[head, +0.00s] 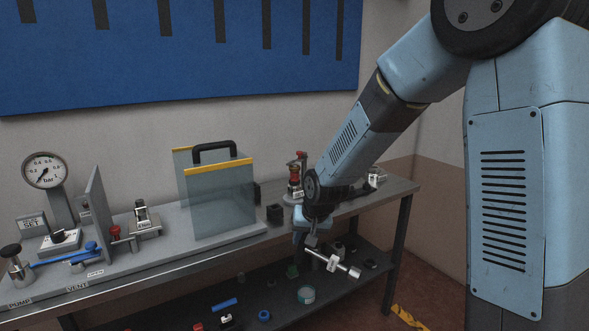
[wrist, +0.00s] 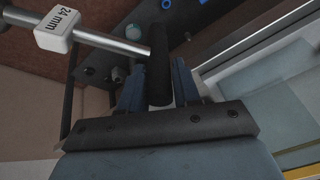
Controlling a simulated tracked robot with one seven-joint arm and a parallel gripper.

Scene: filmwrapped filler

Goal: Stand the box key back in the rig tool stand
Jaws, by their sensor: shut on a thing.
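The box key (head: 328,262) is a silver bar with a white tag and a dark grip. In the wrist view the box key (wrist: 112,42) has a tag reading "24 mm", and its black grip lies between the two blue fingers. My gripper (head: 309,239) is shut on that grip; it also shows in the wrist view (wrist: 158,82). It holds the key roughly level, off the bench's front edge, with the lower shelf behind it in the head view. I cannot tell which bench item is the rig tool stand; my arm hides part of the bench.
The bench (head: 402,188) carries a pressure gauge (head: 44,170), a clear guard with a black handle (head: 222,195), a red-topped fitting (head: 295,178) and a small black block (head: 274,213). Several loose parts lie on the lower shelf (head: 262,290).

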